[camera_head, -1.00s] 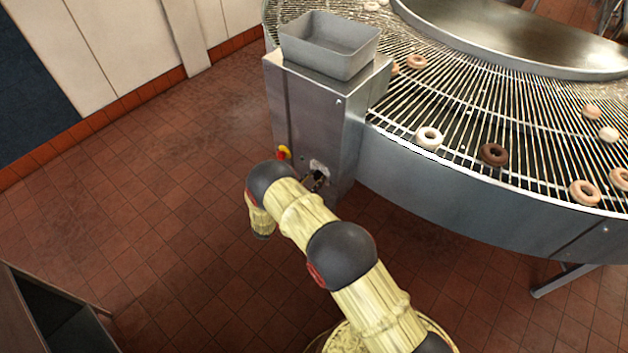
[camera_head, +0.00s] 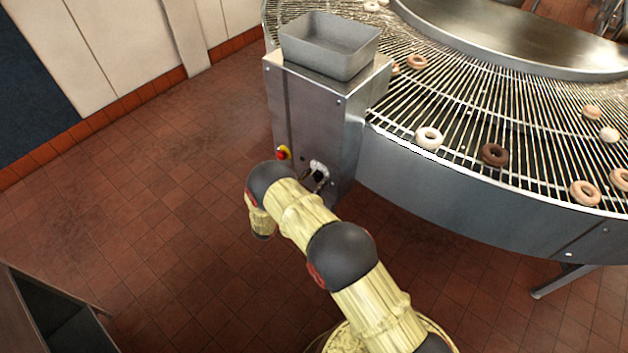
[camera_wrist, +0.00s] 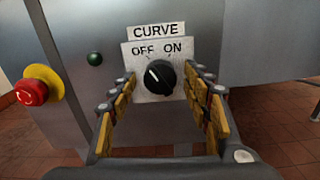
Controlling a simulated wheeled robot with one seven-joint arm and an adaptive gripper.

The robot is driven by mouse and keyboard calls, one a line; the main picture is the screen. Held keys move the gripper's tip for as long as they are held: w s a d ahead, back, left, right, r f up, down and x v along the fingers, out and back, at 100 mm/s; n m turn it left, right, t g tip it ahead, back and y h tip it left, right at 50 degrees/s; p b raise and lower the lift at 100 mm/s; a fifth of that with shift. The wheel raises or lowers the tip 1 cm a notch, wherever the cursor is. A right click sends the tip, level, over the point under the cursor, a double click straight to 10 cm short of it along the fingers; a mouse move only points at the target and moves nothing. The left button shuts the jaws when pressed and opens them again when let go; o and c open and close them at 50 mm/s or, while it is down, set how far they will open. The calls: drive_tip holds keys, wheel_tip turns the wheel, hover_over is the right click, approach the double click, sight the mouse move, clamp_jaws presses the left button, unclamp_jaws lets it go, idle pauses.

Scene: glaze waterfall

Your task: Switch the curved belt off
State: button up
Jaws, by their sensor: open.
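The curve switch is a black rotary knob (camera_wrist: 160,77) on a white plate marked CURVE, with OFF at upper left and ON at upper right. Its white pointer mark lies on the upper left, towards OFF. In the wrist view my gripper (camera_wrist: 163,88) is open, with its yellow-padded fingers to the left and right of the knob. I cannot tell whether they touch it. In the head view the switch plate (camera_head: 319,167) shows on the grey control box (camera_head: 312,110), with my gripper (camera_head: 318,184) close in front. The curved belt (camera_head: 455,110) carries several doughnuts.
A red emergency button on a yellow base (camera_wrist: 32,92) is left of the switch. A small dark green button (camera_wrist: 94,58) lies between them. A metal tray (camera_head: 330,50) tops the box. The tiled floor (camera_head: 150,210) at left is clear.

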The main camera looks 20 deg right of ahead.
drive_tip(key=v, duration=1.2)
idle(0.5)
